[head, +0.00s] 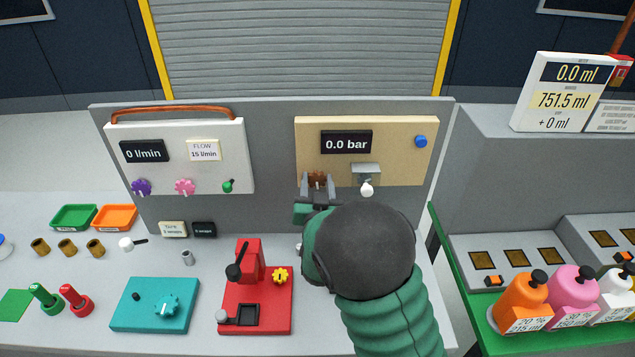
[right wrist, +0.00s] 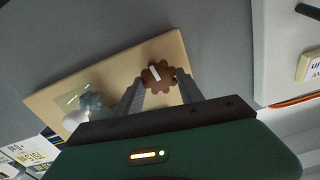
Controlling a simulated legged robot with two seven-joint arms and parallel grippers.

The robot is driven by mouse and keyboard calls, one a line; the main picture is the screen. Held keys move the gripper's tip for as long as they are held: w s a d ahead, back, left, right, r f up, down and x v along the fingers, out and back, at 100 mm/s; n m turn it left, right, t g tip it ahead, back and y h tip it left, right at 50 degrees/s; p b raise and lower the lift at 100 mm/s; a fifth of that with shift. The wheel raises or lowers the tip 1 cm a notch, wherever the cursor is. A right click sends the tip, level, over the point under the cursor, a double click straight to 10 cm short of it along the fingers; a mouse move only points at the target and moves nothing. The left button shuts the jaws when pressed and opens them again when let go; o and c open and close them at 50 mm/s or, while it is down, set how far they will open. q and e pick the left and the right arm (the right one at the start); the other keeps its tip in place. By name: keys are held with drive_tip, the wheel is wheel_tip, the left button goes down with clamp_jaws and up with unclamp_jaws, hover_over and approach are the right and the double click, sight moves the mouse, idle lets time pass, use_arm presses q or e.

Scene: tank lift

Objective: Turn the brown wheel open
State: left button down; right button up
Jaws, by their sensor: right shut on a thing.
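The brown wheel (head: 317,179) is a small scalloped knob at the lower left of the beige panel (head: 393,165). The panel's display (head: 346,142) reads 0.0 bar. My right gripper (head: 318,188) reaches up to the wheel and is shut on it. In the right wrist view the wheel (right wrist: 158,75) sits between the two fingertips (right wrist: 160,82), and a white mark shows on its face. My right arm hides part of the bench below the panel. My left gripper is not in view.
A grey bracket with a white knob (head: 367,190) sits just right of the wheel, and a blue button (head: 421,141) is at the upper right of the panel. A red device (head: 256,297) and a teal block (head: 154,305) stand on the bench to the left.

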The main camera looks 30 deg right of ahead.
drive_tip(key=n, duration=0.3)
drive_tip(key=shift+a+f+p, duration=0.1)
drive_tip(key=shift+p, duration=0.2)
drive_tip(key=n+p, duration=0.1)
drive_tip(key=n, duration=0.4)
drive_tip(key=shift+a+p, duration=0.1)
drive_tip(key=shift+p, duration=0.2)
drive_tip(key=n+p, duration=0.2)
drive_tip(key=n, duration=0.3)
drive_tip(key=shift+a+f, duration=0.1)
drive_tip(key=shift+f, duration=0.05)
drive_tip(key=shift+w+f+n+p, duration=0.15)
drive_tip(key=shift+n+p, duration=0.35)
drive_tip(key=shift+n, duration=0.45)
drive_tip(key=shift+s+f+n+p, duration=0.1)
drive_tip(key=shift+n+p, duration=0.35)
drive_tip(key=shift+n, duration=0.5)
drive_tip(key=o, duration=1.4)
drive_tip(key=shift+w+r, duration=0.1)
